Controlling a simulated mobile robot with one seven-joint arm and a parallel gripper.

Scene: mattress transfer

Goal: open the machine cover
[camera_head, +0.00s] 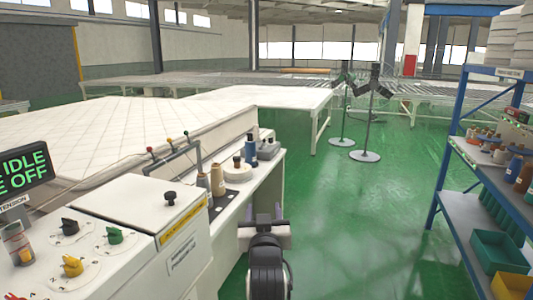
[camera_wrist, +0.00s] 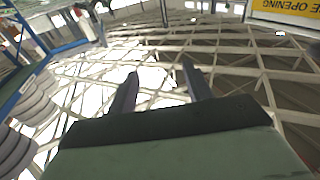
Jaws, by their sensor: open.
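The machine cover (camera_head: 140,203) is a white lid on the machine at the lower left of the head view. It lies flat and closed, with a black knob (camera_head: 170,197) on top and a yellow label strip (camera_head: 184,222) along its right edge. A yellow label ending in "E OPENING" (camera_wrist: 286,8) shows at the top right of the wrist view. My gripper (camera_head: 264,222) is to the right of the cover, beside the machine and apart from the knob. In the wrist view its two fingers (camera_wrist: 160,72) are spread, with nothing between them.
Thread spools (camera_head: 218,180) stand on the machine's ledge behind the cover. Dials (camera_head: 72,265) and an "IDLE" display (camera_head: 24,168) are at the left. A blue shelf (camera_head: 478,200) stands at the right. Green floor (camera_head: 360,215) is clear between machine and shelf.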

